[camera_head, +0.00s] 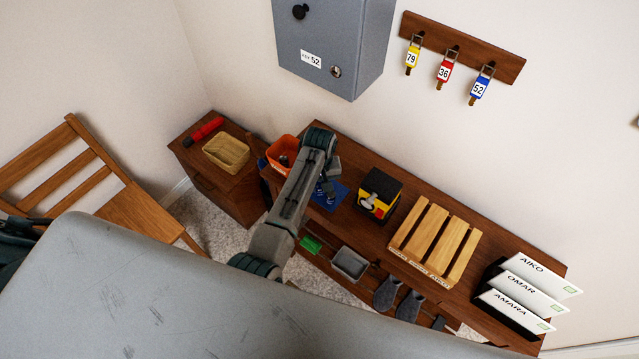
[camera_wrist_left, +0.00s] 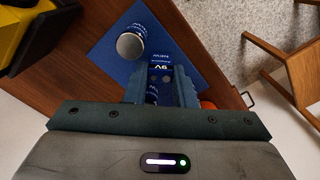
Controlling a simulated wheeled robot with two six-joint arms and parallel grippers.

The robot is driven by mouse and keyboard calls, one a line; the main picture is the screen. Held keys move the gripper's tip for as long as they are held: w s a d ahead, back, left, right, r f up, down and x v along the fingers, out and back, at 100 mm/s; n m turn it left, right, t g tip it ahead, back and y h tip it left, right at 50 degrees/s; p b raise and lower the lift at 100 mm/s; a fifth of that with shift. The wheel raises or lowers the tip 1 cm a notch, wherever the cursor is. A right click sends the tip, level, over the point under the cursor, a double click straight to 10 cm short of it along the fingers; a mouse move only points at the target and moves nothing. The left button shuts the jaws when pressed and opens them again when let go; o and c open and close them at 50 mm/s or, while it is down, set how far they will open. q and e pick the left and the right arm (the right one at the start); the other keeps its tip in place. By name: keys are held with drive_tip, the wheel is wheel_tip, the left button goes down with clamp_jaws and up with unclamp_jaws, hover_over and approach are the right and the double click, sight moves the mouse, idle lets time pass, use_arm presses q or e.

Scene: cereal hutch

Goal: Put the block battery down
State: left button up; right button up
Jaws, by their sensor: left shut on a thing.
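My left gripper (camera_head: 326,192) reaches over the shelf top from the left, at a blue mat (camera_head: 338,193). A round silver-topped cell (camera_wrist_left: 130,46) stands on the mat just beside the battery. In the head view the battery is mostly hidden by the gripper. My right gripper is not in view.
An orange bin (camera_head: 284,150) stands left of the mat. A black and yellow box (camera_head: 380,190) stands to its right, then a slatted wooden crate (camera_head: 436,240) and a letter rack (camera_head: 515,310). A grey cabinet (camera_head: 330,45) hangs on the wall above.

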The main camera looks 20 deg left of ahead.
sight(320, 187)
use_arm(q)
drive_tip(key=o, duration=1)
drive_tip(key=shift+f, duration=0.1)
drive_tip(key=shift+r, duration=0.35)
wheel_tip(320, 187, up, 12)
drive_tip(key=b, duration=0.4)
drive_tip(key=shift+f, duration=0.2)
